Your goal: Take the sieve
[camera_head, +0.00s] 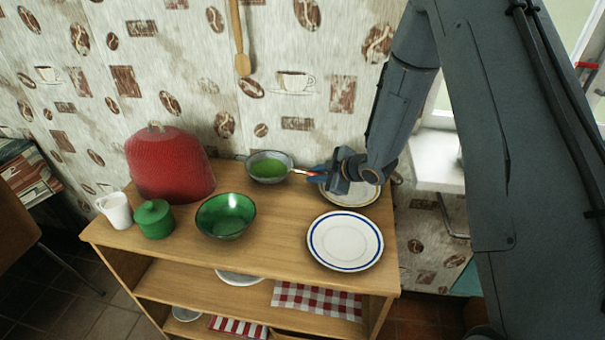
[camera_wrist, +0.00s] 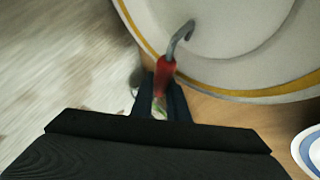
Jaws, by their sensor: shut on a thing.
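The sieve (camera_head: 268,167) is a round grey bowl with green showing inside, at the back of the wooden shelf top by the wall. Its handle points right, toward my gripper (camera_head: 318,174). My gripper is shut on the sieve's red handle end. In the wrist view, the red handle (camera_wrist: 164,72) sits between the fingers of my gripper (camera_wrist: 160,103), and a grey metal hook sticks out beyond it. The sieve's bowl is mostly hidden there. I cannot tell whether the bowl touches the shelf top.
A yellow-rimmed plate (camera_head: 350,199) lies under my gripper, and a blue-rimmed plate (camera_head: 345,240) in front. A green bowl (camera_head: 226,216), lidded green pot (camera_head: 154,219), white jug (camera_head: 116,211) and red cover (camera_head: 170,168) stand left. A wooden spoon (camera_head: 241,50) hangs above.

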